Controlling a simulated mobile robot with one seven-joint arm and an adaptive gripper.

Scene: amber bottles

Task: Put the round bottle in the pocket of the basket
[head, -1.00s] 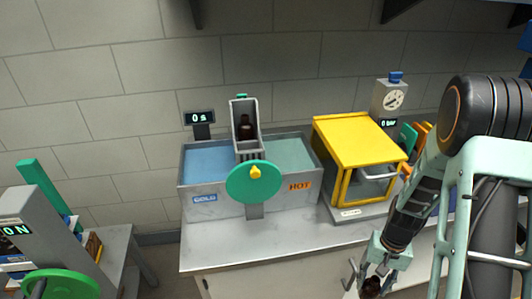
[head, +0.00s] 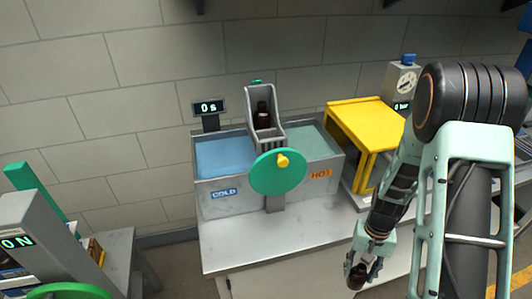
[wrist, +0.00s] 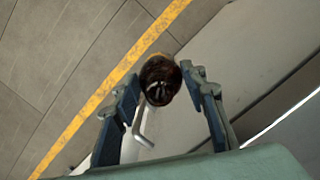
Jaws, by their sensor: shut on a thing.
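My gripper (head: 362,262) is shut on a dark amber bottle (head: 357,276), low at the right in the head view, in front of the counter. In the wrist view the bottle (wrist: 160,82) is between the fingertips and looks round from above; its lower part is hidden. The grey basket (head: 282,118) stands tilted over the twin-tank bath, up and left of my gripper and well apart from it. Another dark bottle (head: 263,116) is inside the basket. I cannot make out its separate pockets.
The bath (head: 222,187) has COLD and HOT tanks, with a green wheel (head: 277,173) and yellow knob in front. The counter (head: 290,236) is bare before the bath. A grey unit (head: 28,232) stands at the left.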

